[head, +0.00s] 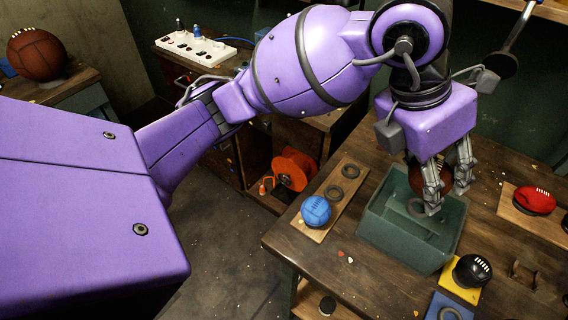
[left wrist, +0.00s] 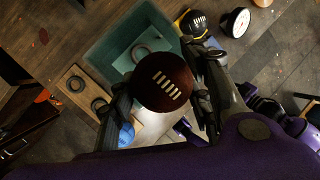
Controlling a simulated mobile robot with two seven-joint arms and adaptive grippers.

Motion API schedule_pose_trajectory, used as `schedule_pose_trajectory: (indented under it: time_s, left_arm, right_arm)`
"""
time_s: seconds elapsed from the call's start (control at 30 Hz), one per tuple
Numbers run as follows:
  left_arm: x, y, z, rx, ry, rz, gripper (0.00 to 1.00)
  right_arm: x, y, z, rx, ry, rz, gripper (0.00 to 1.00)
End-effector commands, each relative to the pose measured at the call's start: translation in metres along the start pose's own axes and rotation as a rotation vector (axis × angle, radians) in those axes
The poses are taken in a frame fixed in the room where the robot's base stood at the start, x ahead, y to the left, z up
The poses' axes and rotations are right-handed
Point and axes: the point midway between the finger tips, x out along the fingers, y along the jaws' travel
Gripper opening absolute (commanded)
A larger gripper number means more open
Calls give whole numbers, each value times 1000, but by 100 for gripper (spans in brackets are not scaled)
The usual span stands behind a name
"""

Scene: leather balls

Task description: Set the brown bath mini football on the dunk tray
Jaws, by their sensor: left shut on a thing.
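The brown mini football (left wrist: 163,84), dark brown with white laces, is held between the fingers of my left gripper (left wrist: 160,98). In the head view the brown ball (head: 417,178) is partly hidden behind the fingers of the left gripper (head: 447,200). The gripper points down over the far right part of a teal open tray (head: 388,243). A dark ring (head: 416,207) shows inside the tray, and the tray (left wrist: 104,62) also shows beyond the ball in the left wrist view. The ball's exact height above the tray is hard to tell. My right gripper is not in view.
A wooden board (head: 345,179) with rings and a blue ball (head: 316,211) lies left of the tray. A black ball (head: 472,270) sits on a yellow block in front right. A red ball (head: 534,200) is on a board at right.

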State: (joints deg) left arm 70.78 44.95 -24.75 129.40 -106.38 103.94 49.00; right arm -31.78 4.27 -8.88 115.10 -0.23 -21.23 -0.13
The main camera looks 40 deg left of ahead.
Motion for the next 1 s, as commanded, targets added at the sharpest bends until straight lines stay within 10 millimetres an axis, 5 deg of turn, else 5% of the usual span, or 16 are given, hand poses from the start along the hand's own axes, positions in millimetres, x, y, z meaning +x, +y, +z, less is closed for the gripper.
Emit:
schedule_pose_trajectory:
  time_s: [0.2, 0.53, 0.7, 1.0]
  left_arm:
    - [45, 16, 13, -3, 3, -2, 16]
    - [70, 25, 22, -2, 2, -1, 16]
    - [93, 30, 12, -1, 2, -2, 16]
    - [95, 31, 12, 1, -3, 0, 16]
  right_arm:
    - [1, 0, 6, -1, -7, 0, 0]
    - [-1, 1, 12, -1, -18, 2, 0]
    - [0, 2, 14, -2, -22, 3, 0]
    - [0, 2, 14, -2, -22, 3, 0]
